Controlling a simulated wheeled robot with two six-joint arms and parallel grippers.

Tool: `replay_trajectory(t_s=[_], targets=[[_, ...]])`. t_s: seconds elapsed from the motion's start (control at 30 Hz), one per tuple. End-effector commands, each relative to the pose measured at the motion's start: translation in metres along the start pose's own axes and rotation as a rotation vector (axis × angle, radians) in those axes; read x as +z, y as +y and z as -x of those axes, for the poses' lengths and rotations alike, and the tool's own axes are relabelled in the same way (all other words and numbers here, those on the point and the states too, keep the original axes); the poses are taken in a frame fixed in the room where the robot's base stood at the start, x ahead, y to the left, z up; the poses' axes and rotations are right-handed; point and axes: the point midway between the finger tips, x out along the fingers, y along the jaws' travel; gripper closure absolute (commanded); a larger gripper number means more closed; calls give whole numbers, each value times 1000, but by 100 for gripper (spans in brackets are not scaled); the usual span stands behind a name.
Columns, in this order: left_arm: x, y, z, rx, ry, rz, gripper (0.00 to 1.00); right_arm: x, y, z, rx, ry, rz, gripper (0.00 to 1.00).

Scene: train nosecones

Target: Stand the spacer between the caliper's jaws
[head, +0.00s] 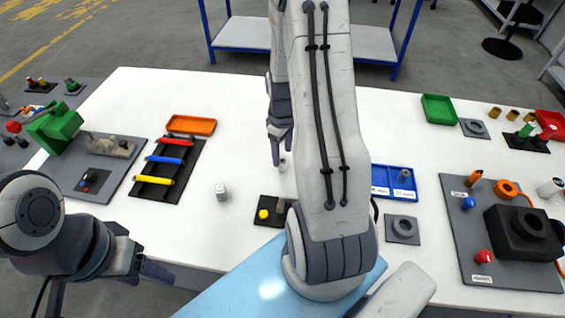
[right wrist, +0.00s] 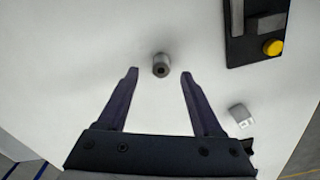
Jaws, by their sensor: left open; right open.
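The spacer (right wrist: 160,65), a small grey cylinder with a dark hole in its end, stands on the white table. In the head view a small pale piece (head: 283,164) below my right gripper appears to be it. My right gripper (head: 280,145) is open; in the right wrist view its fingertips (right wrist: 159,73) lie either side of the spacer, apart from it. The caliper appears to be the dark fixture (head: 268,200) with grey metal blocks and a yellow knob; it also shows in the right wrist view (right wrist: 240,48), partly cut off. My left gripper (head: 145,270) is open at the lower left.
A small white-grey block (head: 221,192) lies left of the caliper and also shows in the right wrist view (right wrist: 241,115). A black rack (head: 170,170) with coloured cylinders stands left, a blue tray (head: 394,181) right. My right arm hides the middle of the table.

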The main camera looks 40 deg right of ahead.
Motion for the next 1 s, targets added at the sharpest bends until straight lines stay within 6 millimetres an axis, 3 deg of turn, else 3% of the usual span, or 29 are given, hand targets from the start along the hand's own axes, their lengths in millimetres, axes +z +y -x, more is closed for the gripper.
replay_trajectory(t_s=[0.2, 0.5, 0.53, 0.7, 1.0], targets=[[0, 0, 7, 0, 0, 0, 40, 0, -2, -28, -3, -3, 0, 33], [0, 0, 7, 0, 0, 0, 40, -1, -1, -34, 0, 0, -1, 33], [0, 0, 7, 0, 0, 0, 40, -1, -1, -34, 0, 0, -1, 37], [0, 0, 7, 0, 0, 0, 40, -1, -1, -34, 0, 0, -1, 100], [0, 0, 7, 0, 0, 0, 40, -1, -1, -33, 0, 0, -1, 100]])
